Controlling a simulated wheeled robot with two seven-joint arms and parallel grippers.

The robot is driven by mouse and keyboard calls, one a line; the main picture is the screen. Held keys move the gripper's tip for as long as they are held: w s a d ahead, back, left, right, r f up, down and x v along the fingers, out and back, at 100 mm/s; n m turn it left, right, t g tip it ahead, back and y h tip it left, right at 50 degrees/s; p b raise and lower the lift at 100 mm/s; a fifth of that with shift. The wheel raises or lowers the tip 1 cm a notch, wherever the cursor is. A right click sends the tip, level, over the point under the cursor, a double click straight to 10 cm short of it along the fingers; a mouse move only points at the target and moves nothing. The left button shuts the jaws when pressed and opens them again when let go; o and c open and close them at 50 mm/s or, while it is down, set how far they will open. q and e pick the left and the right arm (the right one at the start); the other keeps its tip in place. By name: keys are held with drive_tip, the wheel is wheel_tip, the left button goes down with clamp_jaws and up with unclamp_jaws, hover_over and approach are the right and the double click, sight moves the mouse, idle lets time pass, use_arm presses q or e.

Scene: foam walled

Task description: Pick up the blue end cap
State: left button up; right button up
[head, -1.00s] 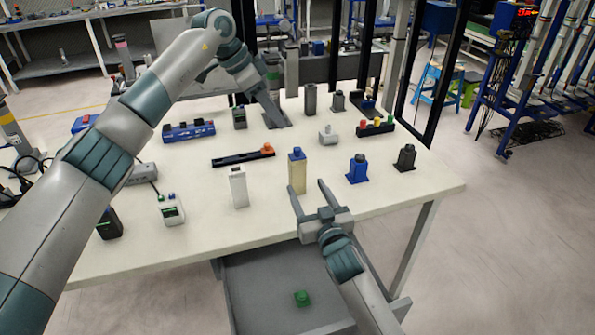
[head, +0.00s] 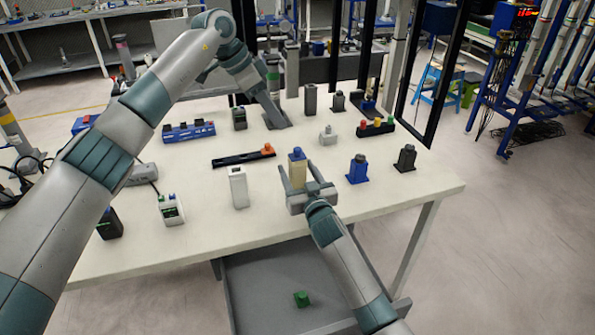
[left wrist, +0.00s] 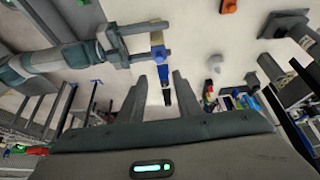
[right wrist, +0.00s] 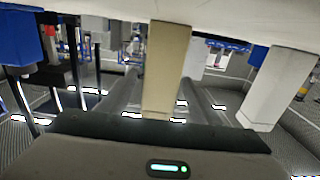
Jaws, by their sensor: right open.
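The blue end cap (head: 297,153) sits on top of an upright beige post (head: 298,174) near the table's front edge. My right gripper (head: 304,178) is low at the post, jaws open, one finger on each side. In the right wrist view the beige post (right wrist: 163,65) stands between the two fingers; the cap is hidden there. In the left wrist view the cap (left wrist: 160,52) shows beside my right gripper's fingers. My left gripper (head: 277,118) is at the far part of the table; its fingers (left wrist: 160,95) are apart in its own wrist view.
A white post (head: 238,188) stands left of the beige post and a blue block (head: 358,170) right of it. A black rail with an orange part (head: 243,156) lies behind. A grey tray (head: 262,285) below the table holds a green piece (head: 302,299).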

drive_tip(key=shift+c, duration=0.6)
drive_tip(key=c, duration=1.1)
use_arm(q)
drive_tip(key=o, duration=0.8)
drive_tip(key=s+d+m+y, duration=0.1)
drive_tip(key=m, duration=0.8)
drive_tip(key=s+d+m+t+y, duration=0.1)
drive_tip(key=m, duration=0.8)
drive_tip(key=s+d+m+t+y, duration=0.1)
drive_tip(key=d+m, duration=0.1)
drive_tip(key=m, duration=0.7)
drive_tip(key=shift+f+y, duration=0.3)
